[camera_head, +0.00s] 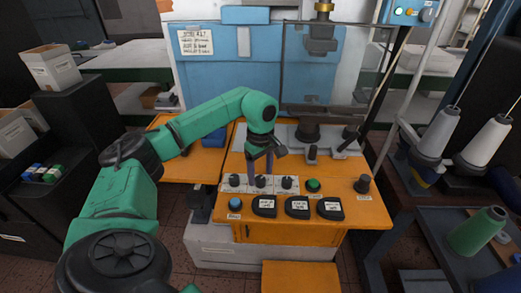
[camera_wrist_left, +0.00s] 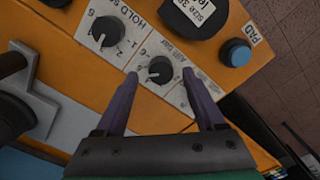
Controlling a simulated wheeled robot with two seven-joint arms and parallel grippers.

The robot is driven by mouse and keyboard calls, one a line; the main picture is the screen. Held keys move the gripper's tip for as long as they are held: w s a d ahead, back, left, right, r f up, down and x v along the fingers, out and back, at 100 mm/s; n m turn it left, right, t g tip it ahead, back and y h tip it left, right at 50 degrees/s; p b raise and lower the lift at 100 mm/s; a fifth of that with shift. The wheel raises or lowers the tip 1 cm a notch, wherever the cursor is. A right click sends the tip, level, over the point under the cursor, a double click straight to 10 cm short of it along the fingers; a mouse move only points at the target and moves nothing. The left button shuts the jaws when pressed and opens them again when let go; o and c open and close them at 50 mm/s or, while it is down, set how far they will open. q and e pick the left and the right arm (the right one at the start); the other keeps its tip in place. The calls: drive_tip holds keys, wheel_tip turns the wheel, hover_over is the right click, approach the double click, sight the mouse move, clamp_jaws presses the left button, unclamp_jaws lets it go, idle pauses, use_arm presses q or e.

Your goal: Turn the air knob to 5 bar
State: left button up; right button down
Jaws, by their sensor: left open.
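The air knob (camera_wrist_left: 160,70) is a small black dial on a white panel with a printed scale in the left wrist view; its label reads roughly "AIR BAR". In the head view it appears to be the middle dial (camera_head: 260,182) of the row. My left gripper (camera_wrist_left: 160,76) is open, with one purple finger on each side of the knob. I cannot tell whether either finger touches it. The gripper also shows in the head view (camera_head: 260,178), pointing down over the row. The knob's exact setting is too small to read. My right gripper is not in view.
Beside it is a "HOLD" dial (camera_wrist_left: 108,31). A blue button (camera_wrist_left: 237,52) and black pads (camera_head: 298,207) lie along the front of the orange bench (camera_head: 208,162). A green button (camera_head: 313,185) and a dark clamp (camera_head: 309,132) stand further right and behind.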

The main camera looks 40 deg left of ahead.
sight(261, 178)
use_arm(q)
wheel_tip(261, 178, up, 13)
drive_tip(key=p, duration=0.1)
drive_tip(key=shift+s+f, duration=0.1)
idle(0.4)
